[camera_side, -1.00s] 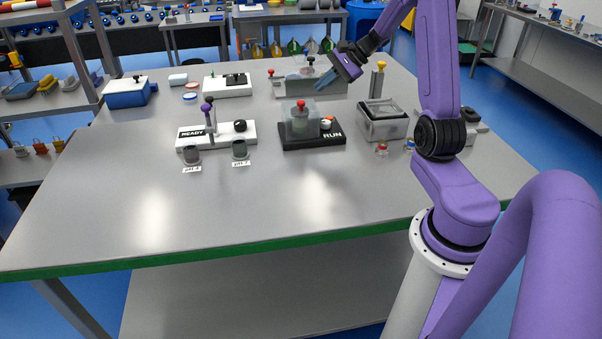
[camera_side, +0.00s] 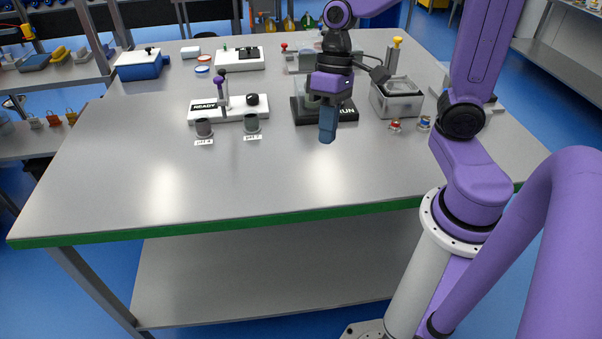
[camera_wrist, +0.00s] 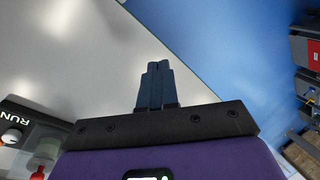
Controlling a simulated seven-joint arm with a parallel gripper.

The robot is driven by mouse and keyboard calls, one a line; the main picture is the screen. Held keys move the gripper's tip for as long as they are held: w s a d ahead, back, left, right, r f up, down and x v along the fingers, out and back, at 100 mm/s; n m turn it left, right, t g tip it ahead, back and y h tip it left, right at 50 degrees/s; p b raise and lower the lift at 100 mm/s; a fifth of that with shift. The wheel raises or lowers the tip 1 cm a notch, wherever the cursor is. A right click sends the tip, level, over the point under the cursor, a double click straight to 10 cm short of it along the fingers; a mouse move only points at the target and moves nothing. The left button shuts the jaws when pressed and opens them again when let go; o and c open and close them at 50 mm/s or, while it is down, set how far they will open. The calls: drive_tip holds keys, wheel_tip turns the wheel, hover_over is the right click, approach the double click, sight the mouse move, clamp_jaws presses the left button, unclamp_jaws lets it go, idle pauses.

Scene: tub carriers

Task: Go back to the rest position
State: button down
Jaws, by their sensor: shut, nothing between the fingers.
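My gripper (camera_side: 327,138) hangs pointing down over the table in the side view, in front of the black RUN base (camera_side: 347,115) and hiding part of it. Its blue fingers are together with nothing between them. In the wrist view the shut fingers (camera_wrist: 156,70) point at the bare table top and the blue floor past its edge. The RUN base (camera_wrist: 14,120) also shows at the left of the wrist view.
A white READY base (camera_side: 235,113) with an upright purple-topped lever stands left of my gripper, two dark cups (camera_side: 203,127) in front. A grey tub (camera_side: 398,98) stands to the right. The table's front half (camera_side: 200,190) is clear.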

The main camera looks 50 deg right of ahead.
drive_tip(key=s+f+n+t+h, duration=0.1)
drive_tip(key=s+n+h, duration=0.2)
drive_tip(key=s+n, duration=0.7)
drive_tip(key=shift+s+a+n+t, duration=0.3)
drive_tip(key=shift+s+a, duration=0.05)
drive_tip(key=shift+s, duration=0.6)
